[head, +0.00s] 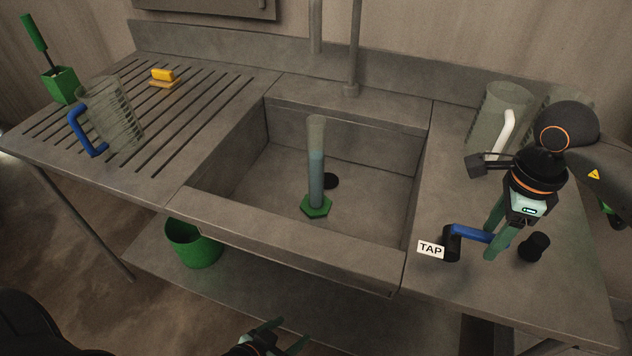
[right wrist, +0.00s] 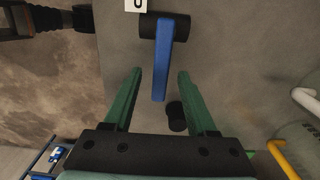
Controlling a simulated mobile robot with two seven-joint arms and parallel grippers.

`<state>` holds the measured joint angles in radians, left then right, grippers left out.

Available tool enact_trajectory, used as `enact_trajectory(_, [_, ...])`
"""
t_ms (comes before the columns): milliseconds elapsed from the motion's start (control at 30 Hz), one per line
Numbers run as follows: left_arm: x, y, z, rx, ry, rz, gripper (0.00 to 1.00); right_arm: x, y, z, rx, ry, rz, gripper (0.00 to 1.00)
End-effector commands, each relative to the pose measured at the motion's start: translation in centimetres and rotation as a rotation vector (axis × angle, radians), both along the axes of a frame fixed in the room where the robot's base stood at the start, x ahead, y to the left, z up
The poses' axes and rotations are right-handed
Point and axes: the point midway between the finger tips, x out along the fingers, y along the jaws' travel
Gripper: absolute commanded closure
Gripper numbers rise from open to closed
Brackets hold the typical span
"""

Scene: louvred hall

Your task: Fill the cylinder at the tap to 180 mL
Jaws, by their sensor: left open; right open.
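The clear measuring cylinder (head: 316,165) stands upright on its green six-sided foot (head: 316,206) in the sink. Its lower part looks bluish, up to roughly two thirds of its height; no scale marks are legible. The spout (head: 315,25) hangs above it; I see no stream. The blue tap lever (head: 470,233) is on the right counter beside the TAP label (head: 431,249). My right gripper (head: 489,243) is open, with the lever's end (right wrist: 160,88) between its fingers, gaps on both sides. My left gripper (head: 292,332) is open and empty, low before the sink.
A black knob (head: 534,247) stands close to my right gripper. Jugs stand on the right counter (head: 492,112) and on the slatted drainer (head: 122,112). A green bucket (head: 193,245) is below.

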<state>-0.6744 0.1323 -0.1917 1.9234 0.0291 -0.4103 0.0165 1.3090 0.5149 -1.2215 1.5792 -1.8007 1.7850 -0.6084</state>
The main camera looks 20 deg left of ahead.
Motion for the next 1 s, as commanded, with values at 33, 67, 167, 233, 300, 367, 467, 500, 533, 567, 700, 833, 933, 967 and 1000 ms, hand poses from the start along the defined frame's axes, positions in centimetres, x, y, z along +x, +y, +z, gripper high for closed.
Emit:
enact_trajectory(33, [0.0,0.0,0.3,0.0,-0.001,0.0,0.25,0.0,0.0,0.4,0.0,-0.001,-0.001,0.43])
enact_trajectory(67, [0.0,0.0,0.4,0.0,-0.001,0.0,0.25,0.0,0.0,0.6,0.0,-0.001,-0.001,0.43])
enact_trajectory(167, [0.0,0.0,1.1,-0.001,-0.002,-0.001,0.25,0.1,0.0,1.6,-0.001,-0.003,-0.001,0.43])
enact_trajectory(233, [0.0,0.0,1.6,-0.001,-0.002,-0.001,0.25,0.1,0.0,2.5,-0.001,-0.003,-0.001,0.43])
enact_trajectory(300, [0.1,-0.1,2.1,-0.001,-0.002,-0.001,0.25,0.0,0.0,3.4,-0.001,-0.001,-0.001,0.43])
enact_trajectory(367, [0.1,-0.1,2.5,-0.001,-0.003,-0.001,0.25,0.0,0.0,4.1,0.0,-0.001,-0.001,0.43])
enact_trajectory(467, [0.1,-0.1,3.2,-0.001,-0.003,-0.001,0.25,0.1,0.0,5.3,0.0,-0.003,-0.001,0.43])
enact_trajectory(500, [0.1,-0.1,3.5,-0.001,-0.003,-0.001,0.25,0.1,0.0,5.8,0.0,-0.003,-0.001,0.43])
enact_trajectory(533, [0.1,-0.1,3.7,-0.002,-0.004,-0.001,0.25,0.1,0.0,6.2,0.0,-0.003,-0.001,0.43])
enact_trajectory(567, [0.1,-0.1,3.9,-0.002,-0.004,-0.001,0.25,0.1,0.0,6.5,0.0,-0.002,-0.001,0.43])
enact_trajectory(700, [0.1,-0.1,4.2,-0.002,-0.005,0.0,0.25,0.0,0.0,7.1,0.0,0.0,-0.001,0.43])
enact_trajectory(833, [0.1,-0.1,4.1,-0.002,-0.005,0.0,0.25,0.0,0.0,7.0,0.0,0.0,-0.001,0.43])
enact_trajectory(933, [0.1,-0.1,4.1,-0.002,-0.005,0.0,0.25,0.0,0.0,7.0,0.0,0.0,-0.001,0.43])
enact_trajectory(967, [0.1,-0.1,4.1,-0.002,-0.005,0.0,0.25,0.0,0.0,7.0,0.0,0.0,0.0,0.43])
enact_trajectory(1000, [0.2,0.0,4.1,-0.001,-0.006,0.0,0.25,0.0,0.0,7.0,0.0,0.0,0.0,0.43])
